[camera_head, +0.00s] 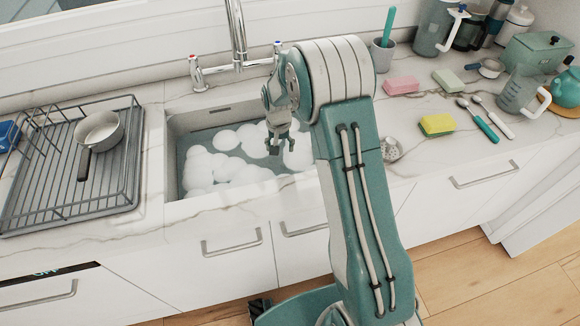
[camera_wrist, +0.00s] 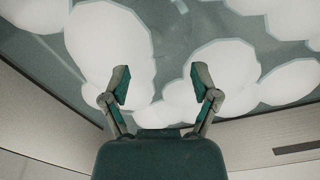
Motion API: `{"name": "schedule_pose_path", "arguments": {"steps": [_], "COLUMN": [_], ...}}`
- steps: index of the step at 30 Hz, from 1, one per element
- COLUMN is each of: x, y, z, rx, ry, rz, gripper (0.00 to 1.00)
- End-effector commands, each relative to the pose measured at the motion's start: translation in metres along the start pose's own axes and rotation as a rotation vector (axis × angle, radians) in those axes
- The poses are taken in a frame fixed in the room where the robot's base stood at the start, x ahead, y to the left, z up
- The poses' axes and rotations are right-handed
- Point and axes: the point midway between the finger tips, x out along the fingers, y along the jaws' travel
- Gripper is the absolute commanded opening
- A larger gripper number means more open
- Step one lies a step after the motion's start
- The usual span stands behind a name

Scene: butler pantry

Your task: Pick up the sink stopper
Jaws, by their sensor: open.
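My gripper (camera_head: 280,146) is over the sink basin (camera_head: 172,165), above the foamy water, with its fingers pointing down. In the wrist view my gripper (camera_wrist: 158,85) has its two fingers spread apart with nothing between them. White foam clumps (camera_wrist: 97,50) and grey-green water fill much of that view. I see no sink stopper that I can make out in the basin; foam hides much of the bottom. A small round perforated metal piece (camera_head: 391,149) lies on the counter right of my arm; I cannot tell if it is the stopper.
The faucet (camera_head: 238,40) stands behind the basin. A drying rack (camera_head: 60,190) with a saucepan (camera_head: 101,130) is at left.

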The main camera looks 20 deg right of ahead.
Motion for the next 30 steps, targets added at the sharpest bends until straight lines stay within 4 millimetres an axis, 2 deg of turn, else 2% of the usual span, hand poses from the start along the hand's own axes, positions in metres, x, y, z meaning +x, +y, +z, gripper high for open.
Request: {"name": "schedule_pose_path", "arguments": {"steps": [3, 11, 18, 21, 28, 29, 30], "x": [0.022, 0.045, 0.08, 0.087, 0.088, 0.088, 0.088], "y": [0.004, 0.012, 0.012, 0.011, 0.012, 0.013, 0.013], "z": [0.0, -0.003, -0.005, -0.005, -0.006, -0.006, -0.006], "rx": [-0.001, 0.001, 0.0, 0.0, 0.0, 0.0, 0.0], "ry": [-0.006, -0.006, -0.005, -0.003, -0.002, -0.002, -0.003], "rz": [-0.002, -0.01, -0.006, -0.005, -0.007, -0.007, -0.008], "gripper": [0.78, 0.78, 0.78, 0.78, 0.78, 0.65, 0.47]}}
